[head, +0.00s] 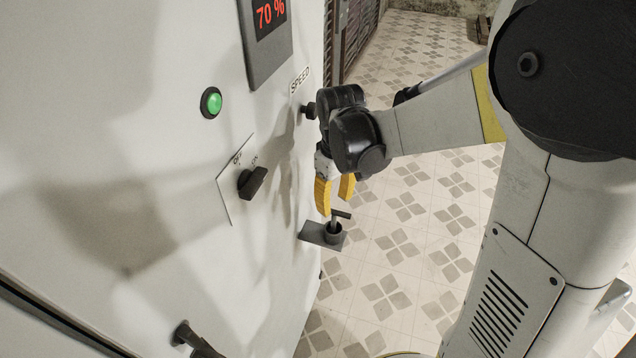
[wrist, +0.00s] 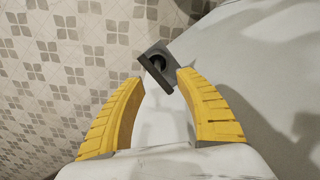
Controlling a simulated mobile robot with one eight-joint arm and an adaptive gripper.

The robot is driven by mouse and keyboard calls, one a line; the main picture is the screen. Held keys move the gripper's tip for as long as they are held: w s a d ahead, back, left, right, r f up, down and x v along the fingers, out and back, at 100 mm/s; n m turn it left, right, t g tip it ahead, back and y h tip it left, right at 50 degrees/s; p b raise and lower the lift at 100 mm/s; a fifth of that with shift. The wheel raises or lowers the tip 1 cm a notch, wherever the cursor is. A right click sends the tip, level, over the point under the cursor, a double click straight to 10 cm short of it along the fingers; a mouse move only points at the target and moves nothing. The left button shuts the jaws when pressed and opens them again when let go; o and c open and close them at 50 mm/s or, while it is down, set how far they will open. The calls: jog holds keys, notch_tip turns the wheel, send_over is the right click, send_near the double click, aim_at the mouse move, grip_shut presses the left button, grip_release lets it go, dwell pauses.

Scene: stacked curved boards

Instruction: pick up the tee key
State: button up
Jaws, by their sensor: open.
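The tee key (head: 340,214) is a small dark grey tool with a crossbar on top. It stands upright in a round socket on a grey bracket (head: 312,235) that juts from the white panel. My gripper (head: 335,204) points down just above the key, its two yellow fingers apart and empty. In the wrist view, the bracket (wrist: 171,80) shows just beyond and between the fingertips of my gripper (wrist: 159,80). The key (wrist: 158,63) is a small dark shape there, and its crossbar is hard to make out. I cannot tell whether a finger touches it.
The white panel (head: 150,190) stands close on the left. It carries a green button (head: 211,102), a black rotary switch (head: 252,182), a black speed knob (head: 308,111) near my wrist, and a dark handle (head: 196,340) low down. Tiled floor (head: 400,270) lies open to the right.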

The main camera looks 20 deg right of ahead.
aim_at(335, 214)
jog(key=f+b, duration=0.1)
jog(key=f, duration=0.1)
jog(key=f+b, duration=0.1)
jog(key=f, duration=0.2)
jog(key=f+b, duration=0.2)
jog(key=shift+w+d+f, duration=0.25)
jog(key=shift+w+f, duration=0.1)
jog(key=shift+r, duration=0.1)
grip_shut()
